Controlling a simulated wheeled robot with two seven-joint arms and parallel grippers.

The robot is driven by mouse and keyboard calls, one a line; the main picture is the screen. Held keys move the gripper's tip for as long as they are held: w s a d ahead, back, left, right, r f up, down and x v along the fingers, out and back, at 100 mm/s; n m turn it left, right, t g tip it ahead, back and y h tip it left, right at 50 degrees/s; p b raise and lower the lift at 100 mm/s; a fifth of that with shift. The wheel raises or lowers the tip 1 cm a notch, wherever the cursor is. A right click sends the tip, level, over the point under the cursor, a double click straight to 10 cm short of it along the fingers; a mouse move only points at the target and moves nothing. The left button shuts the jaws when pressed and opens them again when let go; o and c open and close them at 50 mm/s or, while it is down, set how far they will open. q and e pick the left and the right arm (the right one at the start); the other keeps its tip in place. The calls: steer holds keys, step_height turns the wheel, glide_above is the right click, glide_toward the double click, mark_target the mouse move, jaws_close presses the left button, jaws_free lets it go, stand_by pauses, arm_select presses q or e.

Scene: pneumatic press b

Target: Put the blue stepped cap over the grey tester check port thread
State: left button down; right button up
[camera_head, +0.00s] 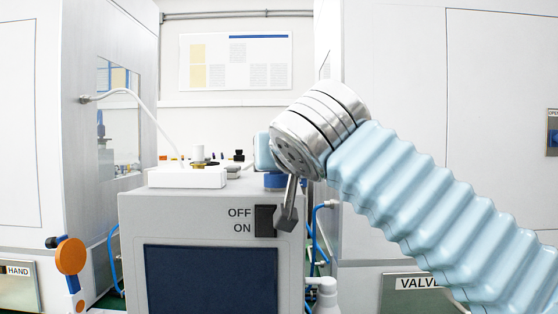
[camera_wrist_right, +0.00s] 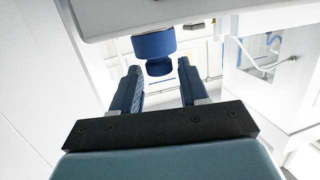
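The blue stepped cap (camera_wrist_right: 153,45) shows in the right wrist view, its wide part against a pale surface and its narrow step toward my gripper. My right gripper (camera_wrist_right: 160,75) is open, a dark blue finger on each side of the narrow step, with a visible gap each side. In the head view my right wrist hides most of this area; a blue part (camera_head: 275,181) shows below it on the tester's top. The grey tester (camera_head: 135,215) stands ahead. I cannot clearly make out its check port thread. My left gripper is not in view.
A white block (camera_head: 187,178) with a brass-coloured fitting (camera_head: 198,154) sits on the tester's top left, near a pale hose (camera_head: 150,112). The OFF/ON switch (camera_head: 265,220) is on the front. An orange disc (camera_head: 70,256) stands at lower left. White cabinets flank both sides.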

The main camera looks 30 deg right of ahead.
steer(key=o, duration=0.4)
steer(key=v, duration=1.3)
steer(key=shift+s+a, duration=0.1)
steer(key=shift+s, duration=0.3)
